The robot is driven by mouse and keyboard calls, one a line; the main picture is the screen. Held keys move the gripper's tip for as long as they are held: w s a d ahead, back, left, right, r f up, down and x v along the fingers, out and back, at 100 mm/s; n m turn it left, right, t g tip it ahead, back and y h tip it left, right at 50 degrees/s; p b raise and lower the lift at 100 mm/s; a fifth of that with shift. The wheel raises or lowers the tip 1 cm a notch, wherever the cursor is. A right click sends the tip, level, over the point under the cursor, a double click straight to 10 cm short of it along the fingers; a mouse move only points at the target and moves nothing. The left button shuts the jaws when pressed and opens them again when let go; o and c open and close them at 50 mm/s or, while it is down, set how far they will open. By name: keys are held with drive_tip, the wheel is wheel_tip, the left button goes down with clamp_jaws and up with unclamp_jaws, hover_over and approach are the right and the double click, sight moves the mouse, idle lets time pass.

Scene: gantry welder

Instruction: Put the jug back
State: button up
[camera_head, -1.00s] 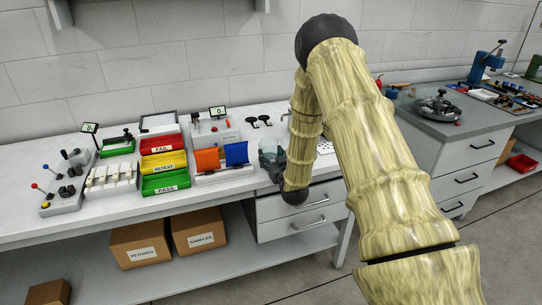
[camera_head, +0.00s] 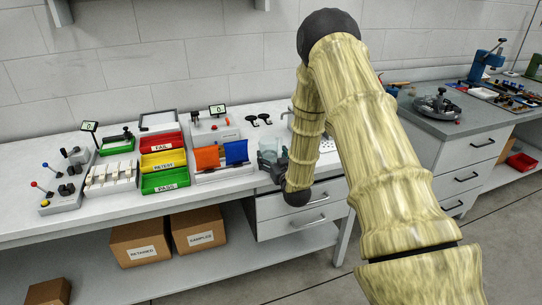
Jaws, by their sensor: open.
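A clear jug (camera_head: 267,152) stands on the white bench, just right of the blue panel. My gripper (camera_head: 272,164) is a small dark shape at the end of my bamboo-patterned arm, close to the jug. The jug and the gripper overlap in the picture, and I cannot tell whether they touch. The jaws are open. My arm hides part of the bench behind it.
Red, yellow and green bins (camera_head: 164,164) marked FAIL, RETEST and PASS stand left of the jug. An orange panel (camera_head: 207,158) and a blue panel (camera_head: 237,152) stand between. A perforated plate (camera_head: 326,145) lies right of my forearm.

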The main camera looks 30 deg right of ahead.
drive_tip(key=b+v, duration=0.2)
drive_tip(key=v, duration=0.8)
drive_tip(key=s+a+f+g+y, duration=0.1)
drive_tip(key=s+a+f+g, duration=0.2)
drive_tip(key=s+a+f, duration=0.35)
drive_tip(key=s+a+f+n+g+y, duration=0.1)
drive_tip(key=s+a+f+g, duration=0.25)
drive_tip(key=f, duration=0.65)
drive_tip(key=s+a+f+g+y, duration=0.1)
drive_tip(key=s+a+f+g, duration=0.2)
drive_tip(key=s+a+f, duration=0.4)
drive_tip(key=s+a+f+g, duration=0.2)
drive_tip(key=s+a+f, duration=0.1)
drive_tip(key=s, duration=0.5)
drive_tip(key=s+a+f+g, duration=0.3)
drive_tip(key=s+f, duration=0.1)
drive_tip(key=s, duration=0.4)
drive_tip(key=s+a+f+n+g+y, duration=0.1)
drive_tip(key=s+a+f+g, duration=0.2)
drive_tip(key=s, duration=0.5)
drive_tip(key=shift+s+f, duration=0.2)
drive_tip(key=shift+f, duration=0.05)
drive_tip(key=shift+r, duration=0.1)
